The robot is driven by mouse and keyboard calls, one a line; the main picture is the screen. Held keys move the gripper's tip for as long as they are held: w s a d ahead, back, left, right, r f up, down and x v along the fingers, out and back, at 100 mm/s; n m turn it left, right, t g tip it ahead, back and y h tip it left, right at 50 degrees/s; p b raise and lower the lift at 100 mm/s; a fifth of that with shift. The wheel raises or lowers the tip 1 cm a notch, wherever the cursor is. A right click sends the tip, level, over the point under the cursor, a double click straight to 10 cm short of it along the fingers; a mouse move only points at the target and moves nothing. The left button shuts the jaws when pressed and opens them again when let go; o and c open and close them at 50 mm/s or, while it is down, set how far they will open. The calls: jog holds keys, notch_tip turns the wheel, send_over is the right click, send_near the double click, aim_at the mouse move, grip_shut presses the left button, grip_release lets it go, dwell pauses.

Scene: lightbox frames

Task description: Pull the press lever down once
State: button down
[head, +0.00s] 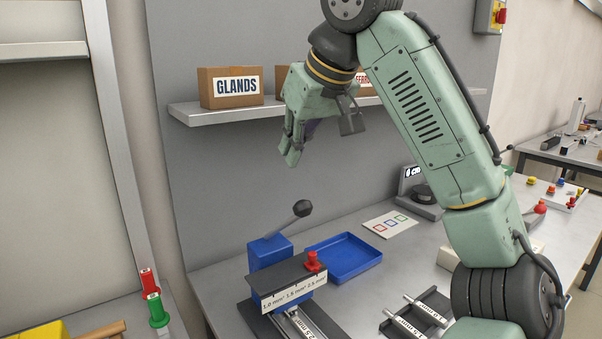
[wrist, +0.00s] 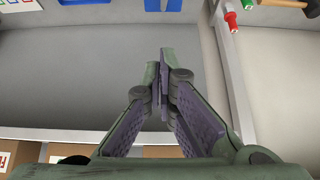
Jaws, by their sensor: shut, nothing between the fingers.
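The press (head: 268,252) stands on the bench in the head view, a blue body with a black top and a size label on its front. Its lever (head: 302,208) ends in a black ball knob and slants up to the right from the blue body. My gripper (head: 290,160) hangs in the air above the lever knob, in front of the shelf and apart from the lever. Its fingers point downward. In the wrist view my gripper (wrist: 160,62) is shut with nothing between the fingertips. The lever knob cannot be made out in the wrist view.
A shelf (head: 190,114) with cardboard boxes, one marked GLANDS (head: 231,87), runs behind my gripper. A blue tray (head: 344,258) lies right of the press. A red knobbed piece (head: 313,262) stands on the press front. A card with coloured squares (head: 391,224) lies behind.

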jog(key=f, duration=0.1)
jog(key=s+f, duration=0.1)
jog(key=f, duration=0.1)
jog(key=d+f+p, duration=0.1)
jog(key=shift+s+f, duration=0.2)
jog(key=shift+f, duration=0.05)
jog(key=shift+f, duration=0.1)
